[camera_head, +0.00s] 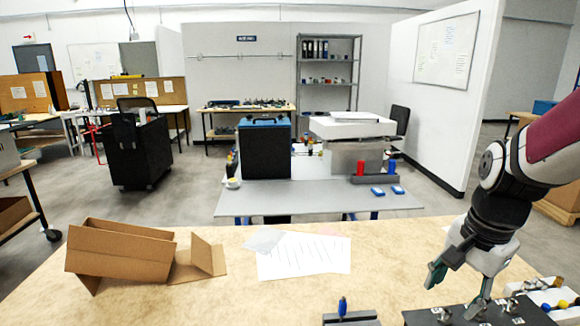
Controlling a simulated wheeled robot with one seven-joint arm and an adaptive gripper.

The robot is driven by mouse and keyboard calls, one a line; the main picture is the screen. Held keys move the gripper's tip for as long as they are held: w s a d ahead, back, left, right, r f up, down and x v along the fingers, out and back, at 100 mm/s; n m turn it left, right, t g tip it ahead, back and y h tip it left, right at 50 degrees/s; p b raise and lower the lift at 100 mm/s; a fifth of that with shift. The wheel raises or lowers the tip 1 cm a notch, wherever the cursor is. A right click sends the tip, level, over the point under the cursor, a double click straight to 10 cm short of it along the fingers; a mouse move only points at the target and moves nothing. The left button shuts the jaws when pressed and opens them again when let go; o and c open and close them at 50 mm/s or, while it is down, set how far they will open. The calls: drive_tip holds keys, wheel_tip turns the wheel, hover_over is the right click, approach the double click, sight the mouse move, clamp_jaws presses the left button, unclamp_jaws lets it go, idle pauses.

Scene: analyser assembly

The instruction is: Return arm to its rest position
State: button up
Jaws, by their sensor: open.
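My arm comes in from the right edge with a dark red link and black and grey joints. My gripper (457,287) hangs at its end over the right part of the wooden table (210,297), fingers pointing down. The fingers are spread apart and nothing shows between them. One fingertip is close above a dark plate (425,318) with small metal fittings at the bottom edge. I cannot tell whether it touches the plate.
An open cardboard box (120,252) stands on the left of the table. Papers (305,256) lie in the middle. A small dark holder with a blue-topped piece (342,307) is at the front. Beyond is a grey bench (300,198) with a black case (264,152).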

drive_tip(key=s+a+r+n+t, duration=0.3)
drive_tip(key=s+a+r+n, duration=0.5)
drive_tip(key=s+a+n, duration=0.2)
drive_tip(key=shift+s+n, duration=1.2)
drive_tip(key=shift+s, duration=0.05)
drive_tip(key=shift+s+a+n, duration=0.15)
drive_tip(key=shift+s+n, duration=0.15)
drive_tip(key=shift+s, duration=0.05)
drive_tip(key=shift+c, duration=0.2)
